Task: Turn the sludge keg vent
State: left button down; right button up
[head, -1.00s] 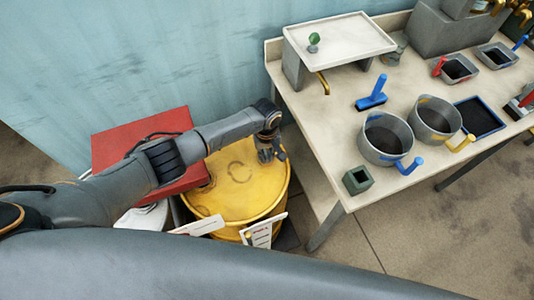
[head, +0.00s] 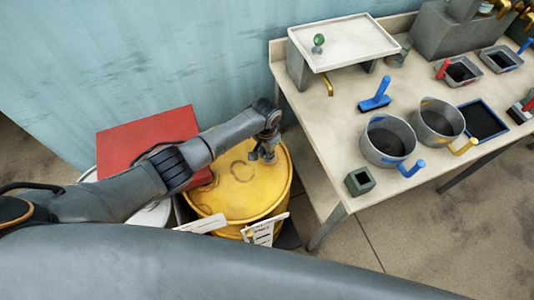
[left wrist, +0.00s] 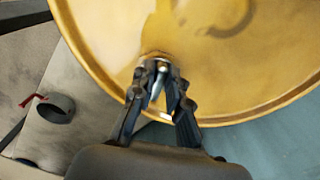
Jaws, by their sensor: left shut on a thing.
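The sludge keg (head: 232,197) is a yellow drum standing on the floor left of the bench, with its round lid facing up. My left gripper (head: 264,156) reaches down to the lid near its right rear edge. In the left wrist view the lid (left wrist: 230,60) fills the upper part. There my left gripper (left wrist: 160,70) is shut on a small metal fitting, the vent (left wrist: 156,56), close to the rim. The fingers hide most of the vent, so how far it is turned cannot be told. My right gripper is not in view.
A red box (head: 140,142) stands behind and left of the keg. White signs (head: 262,233) are at its front. The bench (head: 330,180) on the right holds metal pots (head: 388,140), a blue-handled tool (head: 376,97), a small green box (head: 359,181) and a raised tray (head: 345,40).

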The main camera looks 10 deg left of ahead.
pick_arm(q)
jog(key=m, duration=0.5)
jog(key=shift+w+a, duration=0.15)
jog(key=shift+a, duration=0.05)
jog(key=shift+m, duration=0.3)
jog(key=c, duration=1.3)
grip_release()
notch_tip(320, 180, up, 12)
jog(key=shift+f, duration=0.1)
